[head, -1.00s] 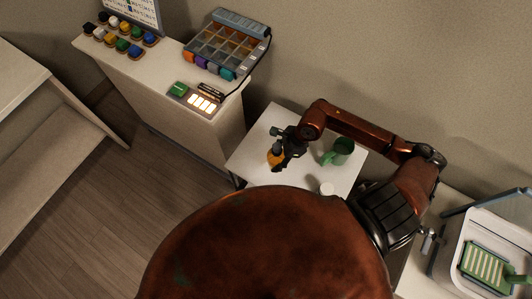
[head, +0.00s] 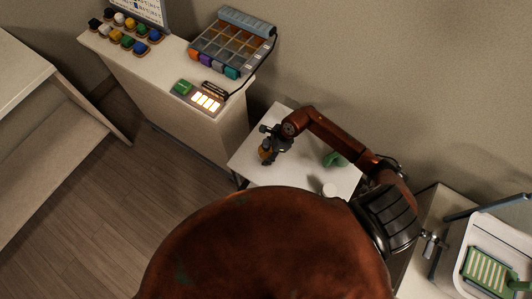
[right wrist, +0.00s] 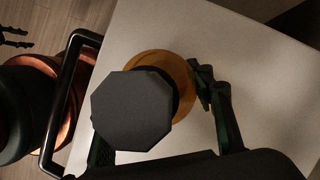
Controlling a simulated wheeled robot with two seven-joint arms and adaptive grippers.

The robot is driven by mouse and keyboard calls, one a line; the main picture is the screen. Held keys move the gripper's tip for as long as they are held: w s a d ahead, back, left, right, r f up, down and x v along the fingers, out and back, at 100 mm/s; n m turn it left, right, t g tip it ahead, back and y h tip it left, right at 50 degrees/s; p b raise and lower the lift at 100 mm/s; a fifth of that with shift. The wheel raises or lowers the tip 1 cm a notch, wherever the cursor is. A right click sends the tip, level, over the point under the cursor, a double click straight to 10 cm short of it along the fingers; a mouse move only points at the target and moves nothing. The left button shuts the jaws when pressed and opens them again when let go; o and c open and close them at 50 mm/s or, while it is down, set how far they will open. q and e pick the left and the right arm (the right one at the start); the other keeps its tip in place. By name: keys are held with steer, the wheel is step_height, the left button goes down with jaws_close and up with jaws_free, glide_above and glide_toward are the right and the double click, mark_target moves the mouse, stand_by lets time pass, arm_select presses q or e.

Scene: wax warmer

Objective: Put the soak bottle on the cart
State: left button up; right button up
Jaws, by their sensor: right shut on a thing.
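The soak bottle, an amber bottle (head: 265,154), is held by my right gripper (head: 272,146) over the left part of a small white-topped stand, which looks like the cart (head: 295,177). In the right wrist view, its dark eight-sided cap (right wrist: 132,110) faces the camera and hides most of the amber body (right wrist: 172,70). My right gripper (right wrist: 160,112) is shut on the bottle. I cannot tell whether its base touches the white top. Dark prongs at the wrist view's upper left edge may be my left gripper (right wrist: 14,38); their state is unclear.
A green mug (head: 334,160) and a white round item (head: 329,190) stand on the right of the white top. A cabinet (head: 190,98) with an organizer (head: 232,45) stands behind left. A white bin (head: 480,235) is at far right. The top's front middle looks clear.

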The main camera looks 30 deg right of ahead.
steer(key=shift+f, duration=0.1)
steer(key=o, duration=1.4)
steer(key=shift+c, duration=0.2)
steer(key=shift+r, duration=0.2)
steer(key=v, duration=1.2)
steer(key=shift+p, duration=0.3)
